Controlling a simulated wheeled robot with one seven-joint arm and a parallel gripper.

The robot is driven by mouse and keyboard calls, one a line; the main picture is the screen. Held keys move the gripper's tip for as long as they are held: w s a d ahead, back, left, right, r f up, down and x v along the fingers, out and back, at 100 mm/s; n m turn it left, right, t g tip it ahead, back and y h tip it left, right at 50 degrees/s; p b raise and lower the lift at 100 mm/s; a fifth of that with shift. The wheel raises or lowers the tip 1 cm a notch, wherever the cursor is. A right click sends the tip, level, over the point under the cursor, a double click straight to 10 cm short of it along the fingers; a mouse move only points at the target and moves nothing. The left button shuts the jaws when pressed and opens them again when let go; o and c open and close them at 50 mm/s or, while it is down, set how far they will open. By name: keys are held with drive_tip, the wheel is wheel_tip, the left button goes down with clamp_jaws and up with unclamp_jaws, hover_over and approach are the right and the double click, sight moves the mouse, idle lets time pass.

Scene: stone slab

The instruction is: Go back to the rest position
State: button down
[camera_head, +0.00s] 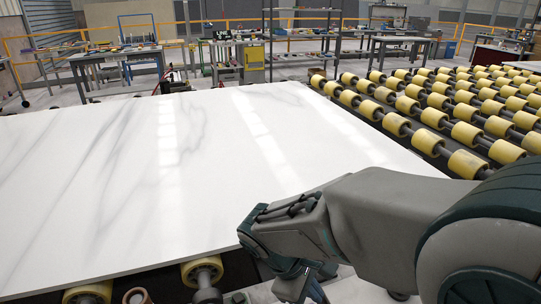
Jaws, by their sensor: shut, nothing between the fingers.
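My gripper (302,287) hangs at the end of my grey arm near the bottom middle of the head view, pointing downward. It is shut with nothing seen in it, and its tips are close to the bottom of the picture. It is just in front of the near right part of a large white stone slab (150,170) with grey veins. The slab lies flat, and my arm hides part of its near right edge. I cannot tell how far the gripper is from the slab's edge.
Yellow rollers (432,118) on dark shafts run along the slab's right side, and a few more rollers (202,271) show under its near edge. Workbenches (115,54) with tools, a shelf rack and yellow railings stand at the back. The slab's top is clear.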

drive_tip(key=s+d+r+m+t+y+p, duration=0.2)
drive_tip(key=d+r+m+y+p, duration=0.2)
drive_tip(key=r+m, duration=0.6)
drive_tip(key=shift+s+d+r+m+t+y, duration=0.15)
drive_tip(key=shift+s+d+m+t+y, duration=0.2)
drive_tip(key=shift+d+m+y, duration=0.7)
